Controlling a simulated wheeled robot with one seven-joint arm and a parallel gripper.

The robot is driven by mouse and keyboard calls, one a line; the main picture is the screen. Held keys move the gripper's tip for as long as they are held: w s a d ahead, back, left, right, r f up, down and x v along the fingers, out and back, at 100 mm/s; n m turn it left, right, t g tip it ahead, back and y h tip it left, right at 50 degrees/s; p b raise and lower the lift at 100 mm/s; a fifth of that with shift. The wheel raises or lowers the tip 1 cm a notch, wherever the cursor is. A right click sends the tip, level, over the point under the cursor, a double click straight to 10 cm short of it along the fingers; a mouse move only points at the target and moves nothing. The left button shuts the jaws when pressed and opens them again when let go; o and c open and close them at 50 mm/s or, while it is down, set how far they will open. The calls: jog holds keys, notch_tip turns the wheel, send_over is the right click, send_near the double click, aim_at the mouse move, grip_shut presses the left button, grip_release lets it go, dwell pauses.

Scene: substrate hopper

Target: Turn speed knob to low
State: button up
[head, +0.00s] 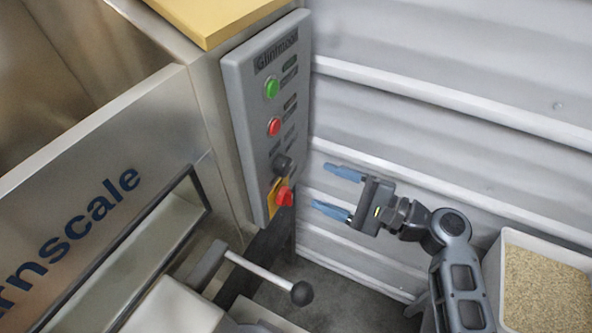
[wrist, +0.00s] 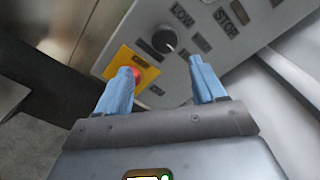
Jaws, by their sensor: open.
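The speed knob (head: 282,164) is a black round knob low on the grey control panel (head: 243,110), between the red button and the red emergency stop. In the wrist view the knob (wrist: 164,39) has a pale pointer line, and a LOW label (wrist: 182,15) is printed beside it. My gripper (head: 338,192) is open and empty, to the right of the panel and apart from it, with its blue fingers pointing left. In the wrist view the knob lies beyond the gap between my fingertips (wrist: 161,72), with nothing between them.
A red emergency stop (head: 284,196) on a yellow plate is just below the knob. Green (head: 271,88) and red (head: 274,126) buttons are above it. A lever with a black ball (head: 302,293) sticks out below. A bin of grain (head: 545,285) stands at right. A corrugated wall is behind.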

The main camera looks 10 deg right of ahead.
aim_at(289, 168)
jog(key=shift+r+p+x, duration=0.15)
jog(key=shift+r+x, duration=0.05)
jog(key=shift+x, duration=1.8)
jog(key=shift+r+p+x, duration=0.15)
jog(key=shift+r+x, duration=0.05)
jog(key=shift+x, duration=1.75)
jog(key=shift+w, duration=0.1)
jog(key=c, duration=1.1)
jog(key=shift+o, duration=0.2)
